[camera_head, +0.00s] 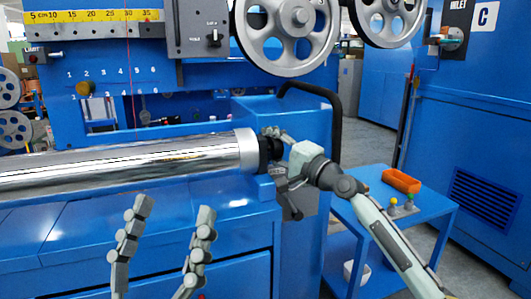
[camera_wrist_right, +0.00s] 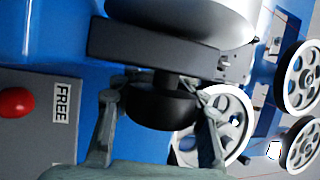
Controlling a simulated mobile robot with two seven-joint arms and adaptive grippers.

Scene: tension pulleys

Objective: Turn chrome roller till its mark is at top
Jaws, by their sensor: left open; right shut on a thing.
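The chrome roller (camera_head: 130,165) lies level across the blue machine, shiny with bright and dark reflected bands. I cannot tell a mark from the reflections. Its right end has a pale collar (camera_head: 249,151) and a dark end piece. My right gripper (camera_head: 273,146) is at that end. In the right wrist view, its fingers (camera_wrist_right: 164,112) are shut around a round black knob (camera_wrist_right: 160,106) below a dark bar (camera_wrist_right: 150,50); the roller's end (camera_wrist_right: 190,15) shows above. My left gripper (camera_head: 175,209) is open and empty, fingers up, in front of the roller and apart from it.
Large grey pulleys (camera_head: 290,35) hang above the roller. A red button (camera_wrist_right: 15,103) and a FREE label (camera_wrist_right: 61,103) show in the right wrist view.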

